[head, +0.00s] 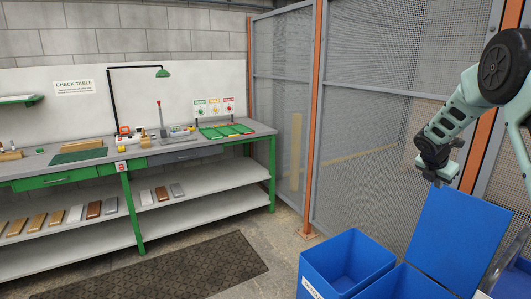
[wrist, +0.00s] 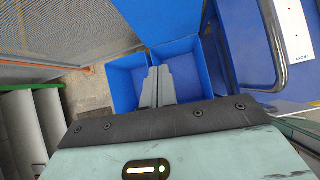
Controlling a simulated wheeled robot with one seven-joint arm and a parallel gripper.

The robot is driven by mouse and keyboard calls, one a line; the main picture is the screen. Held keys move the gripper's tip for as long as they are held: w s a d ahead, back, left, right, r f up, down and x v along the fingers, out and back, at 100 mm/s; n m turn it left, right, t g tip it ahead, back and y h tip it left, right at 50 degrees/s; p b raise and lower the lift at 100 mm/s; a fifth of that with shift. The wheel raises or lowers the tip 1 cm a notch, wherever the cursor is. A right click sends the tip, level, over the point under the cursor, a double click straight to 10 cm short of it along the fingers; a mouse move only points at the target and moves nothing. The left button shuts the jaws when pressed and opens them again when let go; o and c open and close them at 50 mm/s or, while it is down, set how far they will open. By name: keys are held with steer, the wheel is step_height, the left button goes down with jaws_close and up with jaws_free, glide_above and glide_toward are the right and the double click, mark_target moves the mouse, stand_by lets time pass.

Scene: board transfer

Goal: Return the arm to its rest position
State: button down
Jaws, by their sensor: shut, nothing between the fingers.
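My gripper (head: 436,178) hangs from my raised pale green arm at the right of the head view, above the blue bins. In the wrist view its two grey fingers (wrist: 158,86) lie together, shut with nothing between them. They point down over the wall between two blue bins.
Blue bins (head: 343,262) stand below, with a raised blue panel (head: 458,240) beside them. A mesh fence (head: 375,110) with orange posts runs behind my arm. A green-framed workbench (head: 170,152) with boards on its shelf is at left. A dark mat (head: 190,268) lies on the floor.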

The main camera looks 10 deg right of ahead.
steer(key=s+a+m+y+b, duration=0.1)
steer(key=s+a+m+y, duration=0.2)
steer(key=a, duration=2)
steer(key=s+a+m+y+b, duration=0.15)
steer(key=s+a, duration=0.25)
steer(key=a, duration=0.4)
steer(key=s+a+m+y+p, duration=0.15)
steer(key=s+a, duration=0.25)
steer(key=a, duration=0.4)
steer(key=s+a+m+g+b, duration=0.1)
steer(key=s+a, duration=0.3)
steer(key=s, duration=0.5)
steer(key=s+a+f+m+g+y, duration=0.1)
steer(key=s+a+m, duration=0.2)
steer(key=s, duration=0.6)
steer(key=s+a+m+b, duration=0.1)
steer(key=s+a+m, duration=0.2)
steer(key=s+a, duration=0.3)
steer(key=s, duration=0.3)
steer(key=shift+s+a+f+g+b, duration=0.2)
steer(key=shift+s+a+g+b, duration=0.1)
steer(key=shift+s+a+g, duration=0.1)
